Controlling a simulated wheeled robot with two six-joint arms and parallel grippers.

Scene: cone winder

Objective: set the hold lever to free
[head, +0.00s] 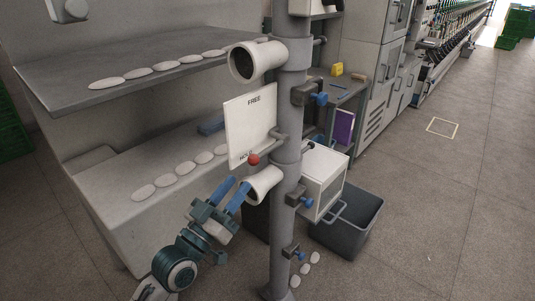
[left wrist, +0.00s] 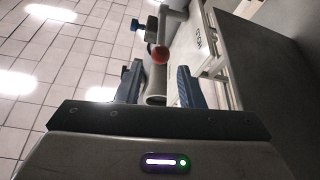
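The hold lever ends in a red ball knob (head: 253,160), low on a white panel (head: 250,122) fixed at the grey post. The panel reads FREE at the top and HOLD at the bottom; the knob is beside HOLD. My left gripper (head: 239,184) is open and empty, its blue fingers just below and left of the knob, apart from it. In the left wrist view the knob (left wrist: 160,56) shows beyond and between the spread fingers (left wrist: 158,72). My right gripper is in neither view.
A white tube (head: 264,185) sticks out from the post (head: 286,165) close beside my left fingertips. Another tube (head: 248,61) is higher up. Shelves with white oval pieces (head: 165,65) stand left. A grey bin (head: 348,228) stands right of the post; open floor lies beyond.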

